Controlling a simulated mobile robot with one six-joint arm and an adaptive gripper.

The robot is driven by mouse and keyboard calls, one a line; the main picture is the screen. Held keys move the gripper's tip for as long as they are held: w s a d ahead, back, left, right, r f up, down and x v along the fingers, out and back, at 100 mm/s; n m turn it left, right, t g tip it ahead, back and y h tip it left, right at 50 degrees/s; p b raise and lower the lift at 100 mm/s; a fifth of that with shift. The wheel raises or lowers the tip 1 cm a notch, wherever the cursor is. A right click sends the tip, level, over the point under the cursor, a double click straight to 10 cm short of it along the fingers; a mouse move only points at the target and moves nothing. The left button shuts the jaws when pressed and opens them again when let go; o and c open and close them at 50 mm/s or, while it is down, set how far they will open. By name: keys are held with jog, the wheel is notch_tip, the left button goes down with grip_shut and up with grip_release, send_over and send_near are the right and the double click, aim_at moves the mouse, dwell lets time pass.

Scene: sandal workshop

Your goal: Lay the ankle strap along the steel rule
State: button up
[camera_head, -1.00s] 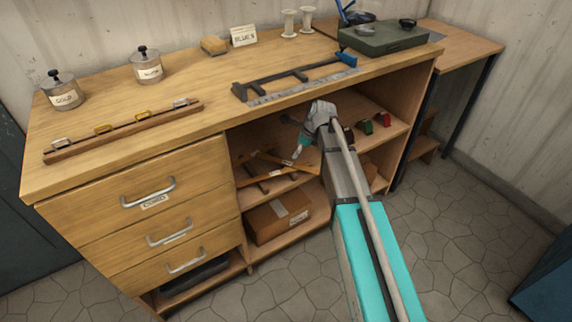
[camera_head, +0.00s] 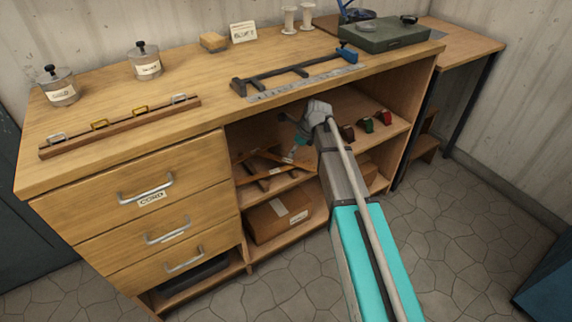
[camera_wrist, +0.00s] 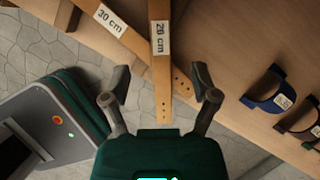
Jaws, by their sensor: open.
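Flat tan leather straps (camera_head: 262,171) lie crossed on the upper open shelf under the bench top. In the wrist view one strap, with a label that seems to read 20 cm (camera_wrist: 161,85), runs between my fingers. Another strap, labelled 30 cm (camera_wrist: 112,22), slants beside it at upper left. Both have holes near their ends. My gripper (camera_wrist: 160,76) is open, its fingers on either side of the 20 cm strap and apart from it. In the head view my gripper (camera_head: 297,146) is at the shelf opening, partly hidden by my arm. The steel rule (camera_head: 305,82) lies on the bench top near its front edge.
A dark bar with a blue end (camera_head: 295,71) lies behind the rule. Coloured tagged pieces (camera_head: 365,125) sit at right on the same shelf. A cardboard box (camera_head: 278,216) stands below. A wooden rail with handles (camera_head: 122,128) lies on the bench at left.

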aim_at(287, 161)
jog(key=shift+a+f, duration=0.1)
jog(key=shift+f, duration=0.1)
dwell(0.3)
jog(key=shift+b+x, duration=2.45)
jog(key=shift+x, duration=0.05)
jog(key=c, duration=1)
jog(key=shift+c, duration=0.2)
jog(key=shift+r, duration=0.15)
notch_tip(287, 161, up, 2)
jog(key=p, duration=0.2)
jog(key=shift+r+p, duration=0.1)
jog(key=shift+p, duration=0.2)
jog(key=s+d+r+p, duration=0.4)
jog(key=s+r+p, duration=0.6)
jog(key=s, duration=0.3)
jog(key=shift+s+d+r, duration=0.2)
jog(key=shift+r, duration=0.05)
